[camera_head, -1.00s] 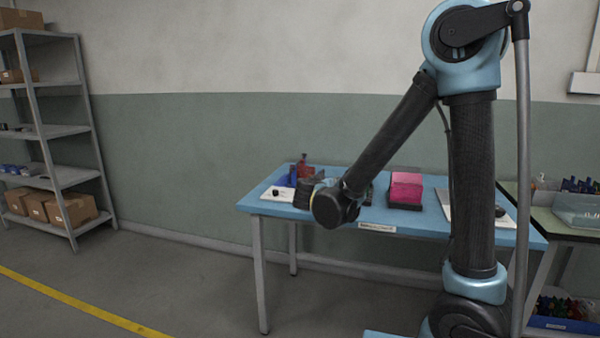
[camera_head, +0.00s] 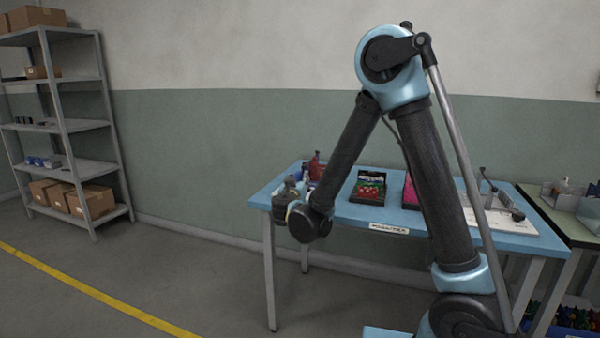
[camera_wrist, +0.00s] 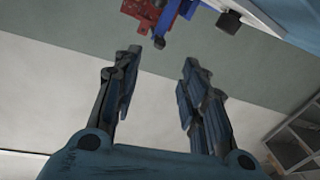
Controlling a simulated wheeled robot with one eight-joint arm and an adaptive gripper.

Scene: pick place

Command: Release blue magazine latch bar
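My gripper shows large in the wrist view (camera_wrist: 160,58). Its two dark fingers are apart, with only wall behind the gap. Past the fingertips, at the top of that view, is a blue bar (camera_wrist: 168,14) with a dark round end, beside a red block (camera_wrist: 138,9). The bar is apart from the fingers; I cannot tell if it is the magazine latch bar. In the head view the red part (camera_head: 316,166) stands at the table's left end, with my wrist in front of its base.
The blue table (camera_head: 345,213) carries a black tray (camera_head: 356,196) of red and green parts, a pink block (camera_head: 409,192) partly behind my arm, and a white board (camera_head: 520,228) with a lever. A shelf rack (camera_head: 80,125) stands left. The floor between is clear.

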